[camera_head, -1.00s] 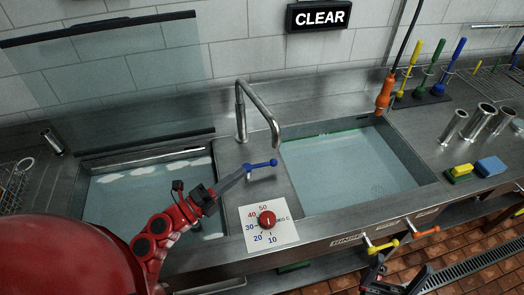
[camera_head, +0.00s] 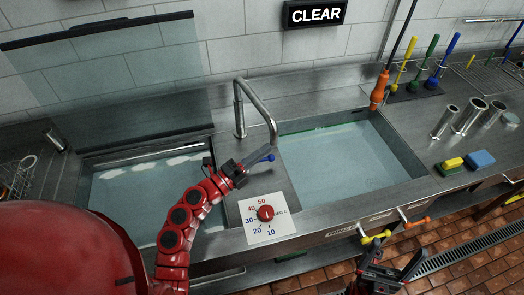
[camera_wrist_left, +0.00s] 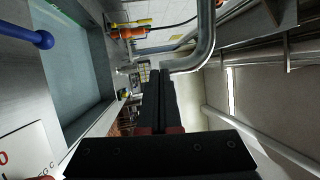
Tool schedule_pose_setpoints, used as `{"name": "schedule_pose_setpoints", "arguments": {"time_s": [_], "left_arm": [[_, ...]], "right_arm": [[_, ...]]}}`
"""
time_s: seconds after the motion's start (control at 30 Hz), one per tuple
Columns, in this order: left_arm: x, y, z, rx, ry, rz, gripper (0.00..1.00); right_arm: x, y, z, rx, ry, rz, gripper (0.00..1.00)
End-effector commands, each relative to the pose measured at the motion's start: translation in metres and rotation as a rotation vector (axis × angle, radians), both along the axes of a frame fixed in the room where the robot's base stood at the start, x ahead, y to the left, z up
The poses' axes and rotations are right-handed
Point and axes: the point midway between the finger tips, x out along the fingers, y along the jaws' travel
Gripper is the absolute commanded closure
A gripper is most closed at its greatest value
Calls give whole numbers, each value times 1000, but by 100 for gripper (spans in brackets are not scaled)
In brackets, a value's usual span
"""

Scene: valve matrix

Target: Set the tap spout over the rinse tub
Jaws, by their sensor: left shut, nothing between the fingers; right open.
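The tap spout (camera_head: 258,105) is a bent steel pipe on the ledge between two water-filled tubs. Its tip hangs at the left rim of the right tub, above a label reading RINSE; I cannot tell exactly what lies under the tip. The rinse tub (camera_head: 405,150) holds clear water. In the left wrist view the shut fingers (camera_wrist_left: 160,85) appear beside the spout (camera_wrist_left: 207,35). My right gripper (camera_head: 392,252) is open near a yellow valve handle (camera_head: 376,237).
A red temperature dial (camera_head: 265,213) sits on the front ledge. The left tub (camera_head: 140,205) has foam patches and a raised clear panel behind it. An orange spray handle (camera_head: 380,90) hangs over the rinse tub's back. Sponges (camera_head: 480,159) and steel cylinders stand right.

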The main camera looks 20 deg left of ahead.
Motion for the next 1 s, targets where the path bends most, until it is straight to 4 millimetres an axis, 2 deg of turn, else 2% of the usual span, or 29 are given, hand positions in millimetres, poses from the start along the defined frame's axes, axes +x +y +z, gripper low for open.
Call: {"name": "schedule_pose_setpoints", "arguments": {"time_s": [0.27, 0.47, 0.77, 1.0], "left_arm": [[7, -12, 0, 0, 1, 40, 100], [25, -34, 1, 3, 2, 130, 100], [69, -70, -1, -1, 0, 341, 100], [111, -90, -3, -5, -1, 517, 100]], "right_arm": [[0, 0, 3, 0, 0, 0, 12], [0, 0, 7, 0, 0, 0, 12], [0, 0, 7, 0, 0, 0, 12], [0, 0, -15, 0, 0, 0, 12]]}}
